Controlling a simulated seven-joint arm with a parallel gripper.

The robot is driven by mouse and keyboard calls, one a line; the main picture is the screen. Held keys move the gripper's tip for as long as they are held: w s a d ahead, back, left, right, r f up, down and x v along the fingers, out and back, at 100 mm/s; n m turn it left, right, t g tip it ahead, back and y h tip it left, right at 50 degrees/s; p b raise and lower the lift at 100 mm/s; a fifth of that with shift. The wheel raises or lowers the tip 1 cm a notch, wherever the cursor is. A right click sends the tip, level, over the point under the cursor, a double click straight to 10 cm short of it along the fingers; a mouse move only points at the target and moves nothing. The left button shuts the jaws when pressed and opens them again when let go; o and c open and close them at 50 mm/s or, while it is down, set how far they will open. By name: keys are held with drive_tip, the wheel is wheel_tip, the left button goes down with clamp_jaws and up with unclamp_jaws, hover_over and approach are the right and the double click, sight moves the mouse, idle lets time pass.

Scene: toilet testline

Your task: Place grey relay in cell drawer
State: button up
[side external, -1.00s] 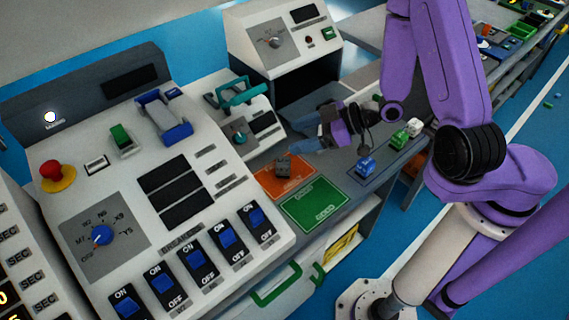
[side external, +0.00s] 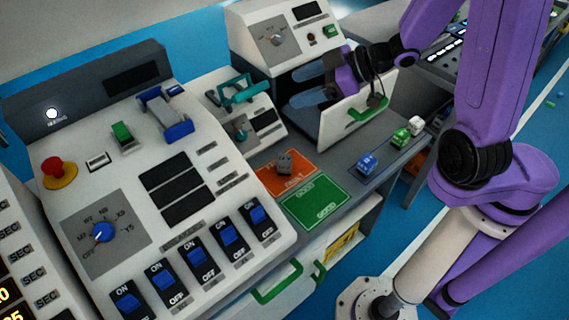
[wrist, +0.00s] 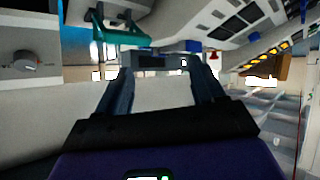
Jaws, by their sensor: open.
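The grey relay (side external: 284,162) sits on the orange mat (side external: 268,178), well below and to the left of my gripper in the side view. My gripper (side external: 304,86) is open and empty, in front of the white cell box (side external: 310,45). Its two blue fingers point left; they also show in the wrist view (wrist: 161,78) with nothing held between them. A white panel with a green handle (side external: 366,108) stands out at the box's front, just below and right of my fingers. It partly hides the space behind it. I cannot tell whether my gripper touches it.
A green mat (side external: 316,202) lies beside the orange one. Blue (side external: 367,163), green (side external: 400,138) and white (side external: 415,125) pieces stand on the bench to the right. A teal-handled device (side external: 240,92) is left of my gripper, near a large switch console (side external: 205,165).

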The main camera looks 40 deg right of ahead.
drive_tip(key=w+d+f+n+h, duration=0.1)
drive_tip(key=w+d+n+h, duration=0.2)
drive_tip(key=w+h, duration=0.15)
drive_tip(key=r+n+g+h, duration=0.1)
drive_tip(key=n+g+h, duration=0.3)
drive_tip(key=n+g, duration=0.75)
hover_over(284, 160)
drive_tip(key=n+t, duration=0.2)
drive_tip(key=t, duration=0.1)
drive_tip(key=shift+n+g+y, duration=0.25)
drive_tip(key=shift+y, duration=0.1)
drive_tip(key=f, duration=1.6)
drive_tip(key=shift+s+a+f, duration=0.1)
drive_tip(key=shift+s+f, duration=0.05)
drive_tip(key=shift+s, duration=0.15)
drive_tip(key=shift+w+f, duration=0.15)
drive_tip(key=shift+f, duration=1.3)
drive_tip(key=shift+w+f, duration=0.15)
drive_tip(key=shift+f, duration=1.25)
